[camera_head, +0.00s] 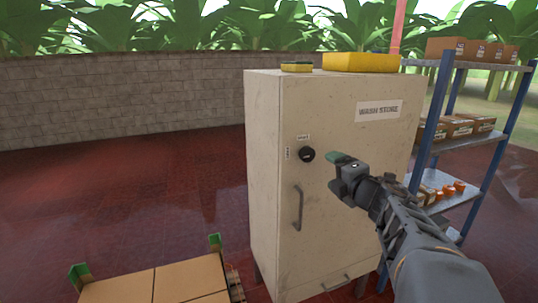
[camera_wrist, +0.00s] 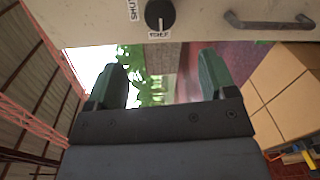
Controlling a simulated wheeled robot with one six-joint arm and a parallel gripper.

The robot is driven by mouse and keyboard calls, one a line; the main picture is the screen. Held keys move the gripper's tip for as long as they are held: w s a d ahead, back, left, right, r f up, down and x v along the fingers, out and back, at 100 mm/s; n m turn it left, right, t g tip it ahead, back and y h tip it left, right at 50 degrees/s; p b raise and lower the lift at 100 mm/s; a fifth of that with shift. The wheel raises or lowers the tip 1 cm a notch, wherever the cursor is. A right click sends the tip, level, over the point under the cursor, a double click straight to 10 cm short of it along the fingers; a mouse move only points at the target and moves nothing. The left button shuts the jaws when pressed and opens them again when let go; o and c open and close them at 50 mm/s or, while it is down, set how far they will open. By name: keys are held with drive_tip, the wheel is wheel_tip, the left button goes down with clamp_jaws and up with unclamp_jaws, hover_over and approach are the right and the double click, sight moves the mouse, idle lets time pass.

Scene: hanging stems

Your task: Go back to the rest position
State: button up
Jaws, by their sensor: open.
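My gripper (camera_head: 338,160) is raised in front of the beige cabinet labelled "WASH STORE" (camera_head: 330,180), just right of its black knob (camera_head: 307,154). Its green-tipped jaws (camera_wrist: 160,85) are spread apart with nothing between them in the wrist view. The knob also shows in the wrist view (camera_wrist: 159,15), beyond the jaws and apart from them. The cabinet door handle (camera_head: 298,207) is below the knob, and the door looks shut. My arm reaches in from the lower right and hides part of the cabinet front.
A blue-post shelf rack (camera_head: 432,140) with boxes stands close on the right, behind my arm. Cardboard boxes (camera_head: 140,288) with green corner pieces are at the lower left. A yellow case (camera_head: 360,62) and a sponge-like block (camera_head: 297,67) lie on the cabinet. Red floor (camera_head: 120,200) at left is clear.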

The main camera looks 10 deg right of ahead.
drive_tip(key=s+d+f+m+g+h+p, duration=0.1)
drive_tip(key=s+d+f+m+g+h, duration=0.3)
drive_tip(key=m, duration=0.5)
drive_tip(key=s+d+f+m+g+h+p, duration=0.25)
drive_tip(key=d+m+h, duration=0.2)
drive_tip(key=m, duration=0.35)
drive_tip(key=s+a+f+m+g+y+p, duration=0.2)
drive_tip(key=s+a+m+g+p, duration=0.1)
drive_tip(key=a, duration=0.3)
drive_tip(key=s+a+f+m+g+y+p, duration=0.2)
drive_tip(key=s+a+f+m+g, duration=0.15)
drive_tip(key=a, duration=0.35)
drive_tip(key=s+a+r+n+y+p, duration=0.1)
drive_tip(key=a+r+p, duration=0.1)
drive_tip(key=a, duration=0.3)
drive_tip(key=s+a+r+n+y+p, duration=0.1)
drive_tip(key=s+a+r+y+p, duration=0.1)
drive_tip(key=a, duration=0.3)
drive_tip(key=shift+s+r+g+p, duration=0.25)
drive_tip(key=shift+r+g+p, duration=0.05)
drive_tip(key=shift+p, duration=0.1)
drive_tip(key=shift+c, duration=0.2)
